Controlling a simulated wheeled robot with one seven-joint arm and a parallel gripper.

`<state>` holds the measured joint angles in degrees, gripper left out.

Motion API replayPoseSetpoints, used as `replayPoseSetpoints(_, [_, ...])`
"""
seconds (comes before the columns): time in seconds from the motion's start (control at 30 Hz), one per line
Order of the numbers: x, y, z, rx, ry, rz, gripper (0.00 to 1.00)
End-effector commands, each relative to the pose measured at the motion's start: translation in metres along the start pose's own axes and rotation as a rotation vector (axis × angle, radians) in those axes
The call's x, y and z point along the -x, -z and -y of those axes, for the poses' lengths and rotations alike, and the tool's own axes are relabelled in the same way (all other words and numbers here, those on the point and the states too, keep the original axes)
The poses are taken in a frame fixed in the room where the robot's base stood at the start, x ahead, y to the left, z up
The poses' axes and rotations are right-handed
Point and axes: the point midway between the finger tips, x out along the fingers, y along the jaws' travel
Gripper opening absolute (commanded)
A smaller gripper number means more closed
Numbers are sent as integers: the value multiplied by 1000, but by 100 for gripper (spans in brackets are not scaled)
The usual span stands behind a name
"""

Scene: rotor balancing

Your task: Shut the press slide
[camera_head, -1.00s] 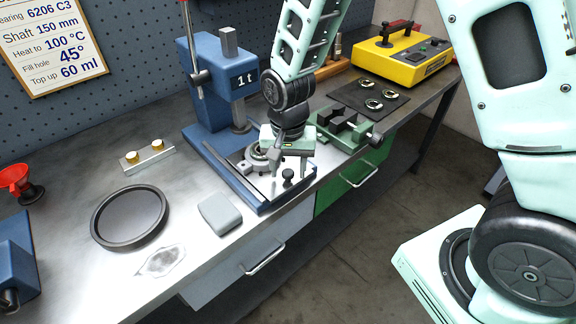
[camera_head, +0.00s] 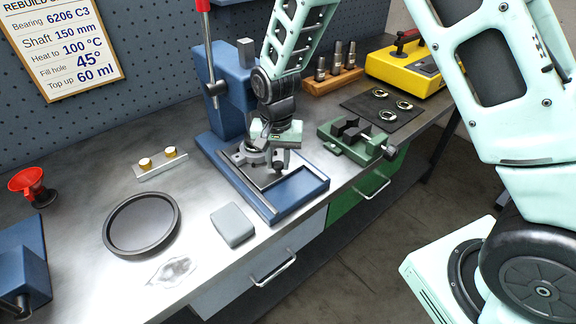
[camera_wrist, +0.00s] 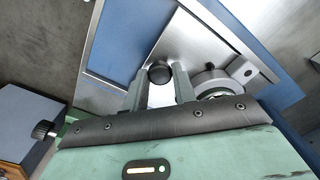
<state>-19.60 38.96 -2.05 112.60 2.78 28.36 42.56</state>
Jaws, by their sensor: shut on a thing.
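The blue press (camera_head: 220,85) stands at the back of the bench, its base running forward with rails. The pale metal press slide (camera_head: 258,178) sits on that base at the press end, and the base's front part (camera_head: 302,188) is bare. My gripper (camera_head: 279,165) is low over the slide. In the wrist view the slide plate (camera_wrist: 205,42) shows with a round holder (camera_wrist: 215,80) on it. My gripper's fingers (camera_wrist: 160,88) are shut on the dark slide knob (camera_wrist: 160,72). My gripper hides part of the slide in the head view.
A green vise (camera_head: 355,140) stands close to the right of the press base. A grey block (camera_head: 232,224) and a black round tray (camera_head: 141,222) lie to the left. A brass-topped rack (camera_head: 158,164) is behind them. The base's front is free.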

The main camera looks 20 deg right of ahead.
Motion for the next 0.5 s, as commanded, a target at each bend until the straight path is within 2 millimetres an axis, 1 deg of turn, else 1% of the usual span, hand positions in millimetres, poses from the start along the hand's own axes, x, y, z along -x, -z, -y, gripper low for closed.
replayPoseSetpoints(0.37, [1, 5, 4, 0, 5, -6, 0])
replayPoseSetpoints(0.4, [1, 5, 4, 0, 6, -7, 35])
replayPoseSetpoints(0.43, [1, 5, 4, 0, 6, -7, 43])
replayPoseSetpoints(0.47, [1, 5, 4, 0, 5, -7, 48])
replayPoseSetpoints(0.5, [1, 4, 4, 0, 4, -6, 48])
